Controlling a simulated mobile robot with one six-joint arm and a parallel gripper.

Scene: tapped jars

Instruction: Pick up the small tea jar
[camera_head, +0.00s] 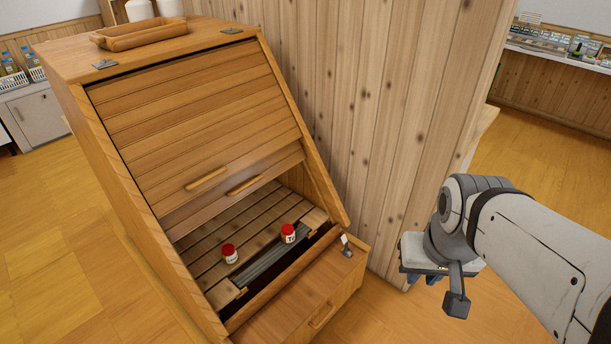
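Two small jars with red lids and pale labels stand upright on the slatted shelf inside a wooden roll-front cabinet. The left jar (230,254) is nearer the shelf's front left. The right jar (288,234) stands beside the dark gap at the shelf's front right. Their labels are too small to read, so I cannot tell which one is the tea jar. My gripper (424,277) hangs outside the cabinet, well to the right of both jars and touching neither. Its fingertips are small and partly hidden, so their opening is unclear.
The cabinet's slatted shutter (200,115) is partly raised above the shelf (215,225). A drawer (310,300) juts out below. A wooden tray (139,33) lies on top. A plank wall (350,110) stands close behind. Open floor (50,250) lies to the left.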

